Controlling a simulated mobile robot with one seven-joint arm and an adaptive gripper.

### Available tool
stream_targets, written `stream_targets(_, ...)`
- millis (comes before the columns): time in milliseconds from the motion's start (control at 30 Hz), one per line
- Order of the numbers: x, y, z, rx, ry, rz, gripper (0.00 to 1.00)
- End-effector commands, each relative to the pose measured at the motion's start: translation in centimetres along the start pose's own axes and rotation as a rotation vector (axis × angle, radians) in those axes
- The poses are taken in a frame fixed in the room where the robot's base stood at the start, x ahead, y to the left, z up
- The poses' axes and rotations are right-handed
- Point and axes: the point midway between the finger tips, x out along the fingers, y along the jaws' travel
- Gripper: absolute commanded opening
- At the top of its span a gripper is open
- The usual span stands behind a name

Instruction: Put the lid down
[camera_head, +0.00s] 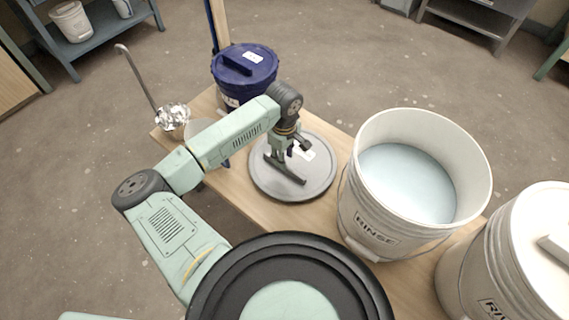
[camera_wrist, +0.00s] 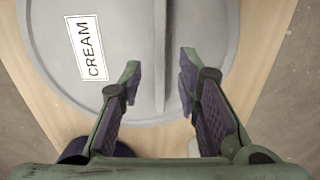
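A round grey lid (camera_head: 318,180) with a white label lies flat, seemingly on the wooden bench top. In the wrist view the lid (camera_wrist: 212,30) fills much of the picture, and its label (camera_wrist: 87,47) reads CREAM. A raised straight handle (camera_wrist: 160,55) runs across the lid. My gripper (camera_head: 289,152) is over the lid. In the wrist view my gripper (camera_wrist: 160,66) is open, with one finger on each side of the handle and visible gaps between. The lid's underside is hidden.
An open white bucket marked RINSE (camera_head: 372,222) holding pale blue liquid stands right of the lid. A lidded white bucket (camera_head: 490,260) is farther right. A blue lidded bucket (camera_head: 245,72) stands behind. Bare bench (camera_head: 330,140) borders the lid.

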Motion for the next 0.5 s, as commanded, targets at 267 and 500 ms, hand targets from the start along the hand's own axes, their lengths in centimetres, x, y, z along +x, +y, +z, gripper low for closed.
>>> stream_targets(267, -5.3, 0.1, 0.0, 0.002, 0.003, 0.001, 0.31)
stream_targets(500, -7.2, 0.0, 0.1, 0.001, 0.000, 0.000, 0.31)
